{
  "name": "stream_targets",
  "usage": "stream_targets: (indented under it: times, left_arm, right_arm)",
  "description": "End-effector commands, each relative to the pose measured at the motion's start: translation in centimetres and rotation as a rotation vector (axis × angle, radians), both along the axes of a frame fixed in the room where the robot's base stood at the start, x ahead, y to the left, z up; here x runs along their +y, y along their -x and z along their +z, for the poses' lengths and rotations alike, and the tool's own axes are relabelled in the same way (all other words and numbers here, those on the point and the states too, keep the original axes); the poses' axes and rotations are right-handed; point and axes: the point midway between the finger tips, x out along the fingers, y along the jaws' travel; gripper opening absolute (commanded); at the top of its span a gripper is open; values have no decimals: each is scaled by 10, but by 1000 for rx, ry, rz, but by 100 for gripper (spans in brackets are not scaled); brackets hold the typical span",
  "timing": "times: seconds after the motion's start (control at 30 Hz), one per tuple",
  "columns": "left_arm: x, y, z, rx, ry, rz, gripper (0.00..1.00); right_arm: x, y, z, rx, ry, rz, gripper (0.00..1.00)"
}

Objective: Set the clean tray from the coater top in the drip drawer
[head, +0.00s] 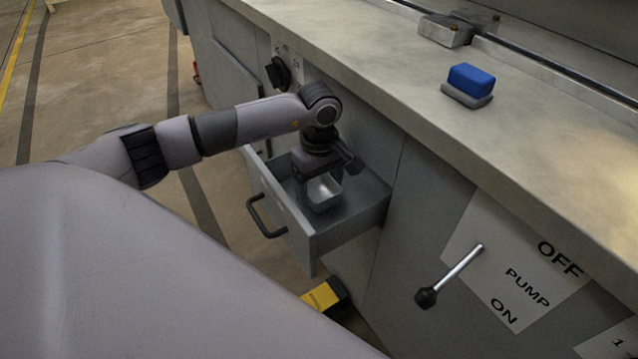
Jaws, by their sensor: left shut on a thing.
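The drip drawer (288,222) is pulled out of the grey machine front, with its black handle (262,218) facing left. A small silver metal tray (324,192) is at the drawer opening, beneath my left gripper (325,178). The left gripper points down and is shut on the tray. My gripper and wrist hide part of the tray, and I cannot tell whether the tray touches the drawer floor. The coater top (480,110) is the long pale worktop above the drawer. My right gripper is not in view.
A blue block on a grey base (470,82) sits on the worktop. A pump lever (450,275) sticks out from the front at right. A black knob (278,72) is above the drawer. A yellow and black object (327,296) is low by the machine. Floor at left is open.

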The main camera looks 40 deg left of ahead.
Motion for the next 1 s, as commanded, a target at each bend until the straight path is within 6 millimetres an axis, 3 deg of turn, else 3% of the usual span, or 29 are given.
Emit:
stream_targets:
  times: [0.27, 0.3, 0.37, 0.77, 0.87, 1.0]
  left_arm:
    - [0, 0, -6, 0, 0, 1, 49]
    - [0, 0, -6, 0, 0, 1, 81]
    - [0, 0, -6, 0, 0, 1, 100]
    - [0, 0, 5, 0, 0, 0, 100]
    - [0, -1, 20, -4, 0, 0, 100]
    - [0, -1, 53, -6, -1, -1, 100]
  right_arm:
    - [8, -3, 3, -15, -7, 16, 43]
    - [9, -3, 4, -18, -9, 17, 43]
    - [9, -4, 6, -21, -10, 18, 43]
    - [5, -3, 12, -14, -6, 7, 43]
    - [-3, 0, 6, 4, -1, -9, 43]
    - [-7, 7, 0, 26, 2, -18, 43]
